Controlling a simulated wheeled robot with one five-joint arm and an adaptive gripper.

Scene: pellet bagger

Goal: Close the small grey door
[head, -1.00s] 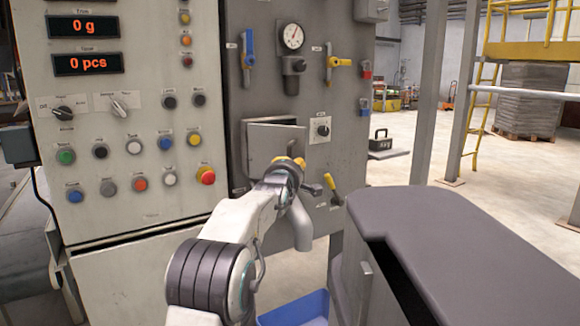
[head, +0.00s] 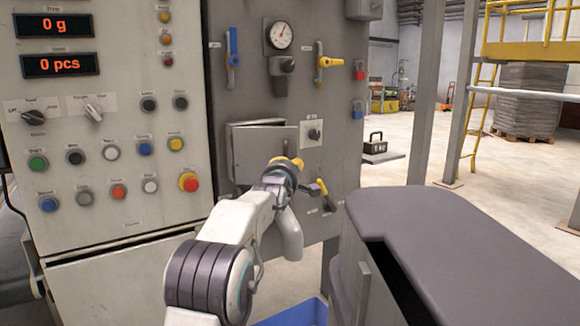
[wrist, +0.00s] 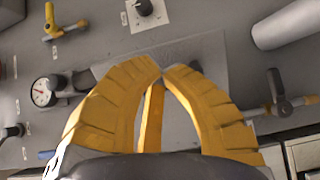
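The small grey door (head: 262,149) is on the grey panel in the head view, below the gauge. It stands ajar, with a dark gap along its top edge. My gripper (head: 287,162) is in front of its lower right part and hides that corner. In the wrist view the yellow fingers (wrist: 162,70) meet at their tips, with nothing seen held between them. A flat grey plate, probably the door (wrist: 200,62), lies beyond the tips. I cannot tell whether they touch it.
A black selector knob (head: 314,133) is right of the door. A yellow-handled lever (head: 321,187) and a grey spout (head: 289,236) are close to my gripper. The button panel (head: 105,200) stands left. A dark-topped counter (head: 450,240) fills the right front. A blue bin (head: 300,314) is below.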

